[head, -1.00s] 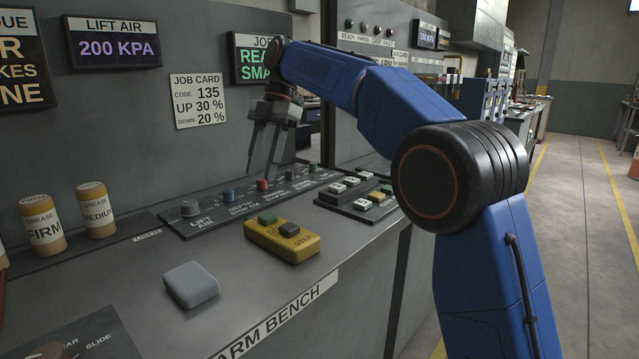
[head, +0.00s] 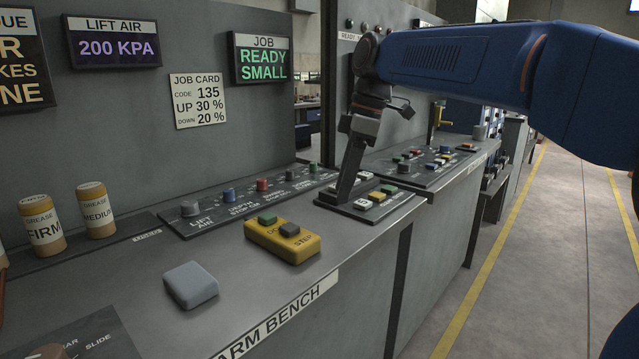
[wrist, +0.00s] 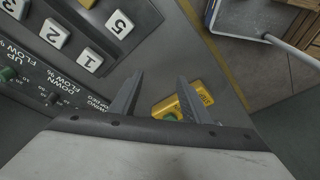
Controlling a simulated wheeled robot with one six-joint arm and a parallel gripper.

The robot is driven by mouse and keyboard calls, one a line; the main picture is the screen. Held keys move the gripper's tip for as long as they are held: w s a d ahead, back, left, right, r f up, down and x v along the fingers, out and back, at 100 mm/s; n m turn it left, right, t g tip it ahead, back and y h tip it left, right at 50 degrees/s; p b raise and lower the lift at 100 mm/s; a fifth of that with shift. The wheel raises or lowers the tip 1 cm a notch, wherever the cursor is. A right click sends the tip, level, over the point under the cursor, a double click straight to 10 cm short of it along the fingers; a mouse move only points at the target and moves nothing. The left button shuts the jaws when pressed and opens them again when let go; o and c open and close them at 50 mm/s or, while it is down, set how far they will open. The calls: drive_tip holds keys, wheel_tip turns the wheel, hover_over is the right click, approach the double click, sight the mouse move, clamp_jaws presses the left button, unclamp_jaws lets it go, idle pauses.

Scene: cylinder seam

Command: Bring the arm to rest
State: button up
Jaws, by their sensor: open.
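My gripper (head: 350,185) hangs from my blue arm on the right of the head view, fingers pointing down in front of the keypad (head: 377,204) on the bench. From the head view I cannot tell how far above the keys the fingertips are. In the wrist view the two grey fingers (wrist: 160,92) stand apart with nothing between them. The keypad's white numbered keys (wrist: 88,58) show at upper left there. Part of the yellow two-button box (wrist: 188,100) shows behind the right finger.
On the bench (head: 240,285) stand the yellow box (head: 283,243), a grey block (head: 190,284) and two grease jars (head: 96,210). A row of knobs (head: 262,186) lines the panel behind. A second control panel (head: 430,163) lies further right. The floor (head: 545,260) right of the bench is open.

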drive_tip(key=s+d+f+m+t+h, duration=0.1)
drive_tip(key=s+d+f+m, duration=0.4)
drive_tip(key=s+d, duration=0.15)
drive_tip(key=s+d+f+m+t, duration=0.2)
drive_tip(key=s+d+f+m, duration=0.2)
drive_tip(key=s+d, duration=0.3)
drive_tip(key=s+d+f+m+t+h, duration=0.1)
drive_tip(key=s+d+f+m+t, duration=0.1)
drive_tip(key=s+d+f+m, duration=0.6)
drive_tip(key=s+d+f, duration=0.2)
drive_tip(key=s+f, duration=0.2)
drive_tip(key=f, duration=0.3)
drive_tip(key=shift+s+f+m+h, duration=0.25)
drive_tip(key=shift+m+h, duration=0.05)
drive_tip(key=shift+h, duration=0.1)
drive_tip(key=shift+d, duration=0.1)
